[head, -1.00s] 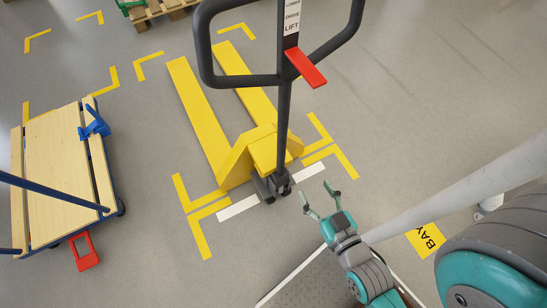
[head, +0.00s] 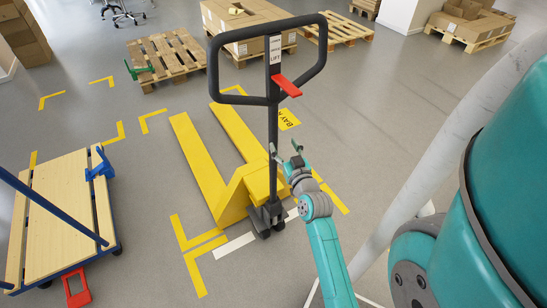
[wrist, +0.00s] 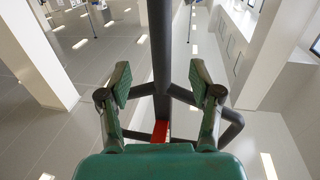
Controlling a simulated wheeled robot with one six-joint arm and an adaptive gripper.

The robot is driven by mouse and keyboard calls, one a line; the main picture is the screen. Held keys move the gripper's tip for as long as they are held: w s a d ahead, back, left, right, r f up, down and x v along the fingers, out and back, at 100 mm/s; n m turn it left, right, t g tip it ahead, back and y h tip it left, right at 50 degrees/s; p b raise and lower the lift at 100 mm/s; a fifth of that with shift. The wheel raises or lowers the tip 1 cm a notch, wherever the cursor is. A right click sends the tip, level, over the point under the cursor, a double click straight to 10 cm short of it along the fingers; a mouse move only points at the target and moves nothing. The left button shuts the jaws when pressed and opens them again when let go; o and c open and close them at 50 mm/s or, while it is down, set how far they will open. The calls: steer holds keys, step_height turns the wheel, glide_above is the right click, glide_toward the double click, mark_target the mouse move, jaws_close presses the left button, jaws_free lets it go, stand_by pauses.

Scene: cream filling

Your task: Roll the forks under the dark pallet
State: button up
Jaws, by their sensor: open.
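The yellow pallet truck stands in front of me, its forks (head: 198,165) on the floor and pointing away. Its dark handle (head: 214,62) has a loop, a red lever (head: 286,85) and a shaft. My gripper (head: 284,152) is open beside the lower shaft. In the wrist view my gripper (wrist: 160,78) has its fingers apart, with the shaft (wrist: 160,40) between them in the picture; I cannot tell whether they touch. An empty wooden pallet (head: 168,58) lies beyond the fork tips, apart from them; it looks browner than the pallet at the back (head: 340,30).
A blue-framed wooden cart (head: 62,205) stands at the left. A pallet with a carton (head: 242,28) stands behind, and another loaded pallet (head: 472,30) at the back right. Yellow corner marks (head: 102,80) lie on the floor. Grey floor is clear right of the truck.

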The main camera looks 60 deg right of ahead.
mark_target(275, 129)
steer(key=x, duration=1.1)
steer(key=shift+a, duration=0.1)
steer(key=shift+c, duration=0.2)
jaws_close()
